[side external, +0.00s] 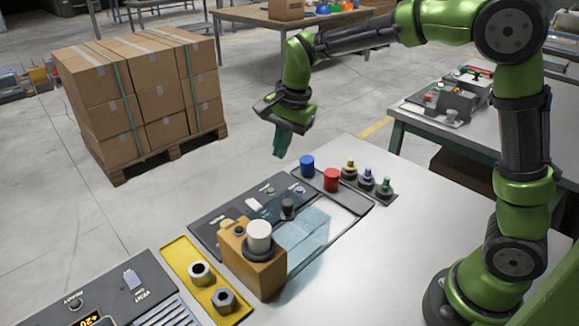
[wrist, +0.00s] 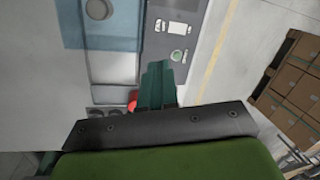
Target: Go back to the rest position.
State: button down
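My gripper (side external: 281,152) hangs in the air above the far edge of the white table, with its fingers pointing down. Its teal fingers sit close together, and I see nothing between them. In the wrist view the fingers (wrist: 157,84) show as one narrow block at the middle of the dark mounting plate. The fingers are clear of the table and of the things on it in the side view.
On the white table (side external: 390,255), a blue cylinder (side external: 307,166) and a red cylinder (side external: 331,179) stand below my gripper. A translucent blue hood (side external: 308,232) is beside a tan block (side external: 250,270) with a white cylinder (side external: 259,234). Stacked cartons (side external: 140,88) stand left; floor between is clear.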

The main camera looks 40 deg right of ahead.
jog(key=s+d+r+n+t, duration=0.1)
jog(key=s+n, duration=0.4)
jog(key=s, duration=0.5)
jog(key=s+d+r+n+t, duration=0.2)
jog(key=s+r+n+t, duration=0.2)
jog(key=s, duration=0.6)
jog(key=shift+s+d+r+n+y, duration=0.3)
jog(key=shift+n+y, duration=0.1)
jog(key=shift+n, duration=0.1)
